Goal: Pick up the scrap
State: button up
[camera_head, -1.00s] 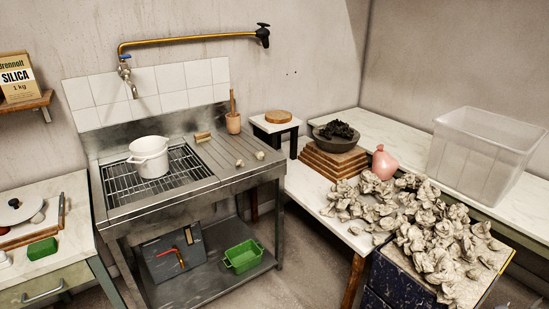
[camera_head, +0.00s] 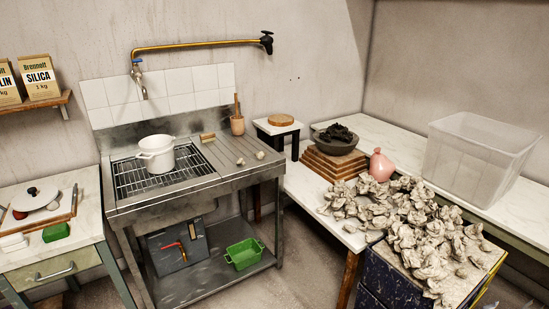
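A large heap of crumpled grey-beige clay-like scrap (camera_head: 425,240) covers the top of a dark blue cabinet (camera_head: 390,290) and spreads onto the white table at right. Two small pale lumps, one at the left (camera_head: 240,161) and one at the right (camera_head: 260,155), lie apart on the grooved drainboard of the metal sink unit. I cannot tell which piece is the task's scrap. A grey bowl (camera_head: 336,146) of dark lumpy material stands on stacked wooden boards. My gripper is not in view.
The sink unit (camera_head: 190,190) holds a white pot (camera_head: 156,154) on a rack; a green basin (camera_head: 244,254) is on its lower shelf. A pink vase (camera_head: 381,165) and a clear tub (camera_head: 478,155) stand at right. A side table (camera_head: 80,240) is at left.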

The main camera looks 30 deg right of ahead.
aim_at(260, 156)
jog(key=u, duration=0.15)
jog(key=i, duration=0.85)
jog(key=z, duration=0.05)
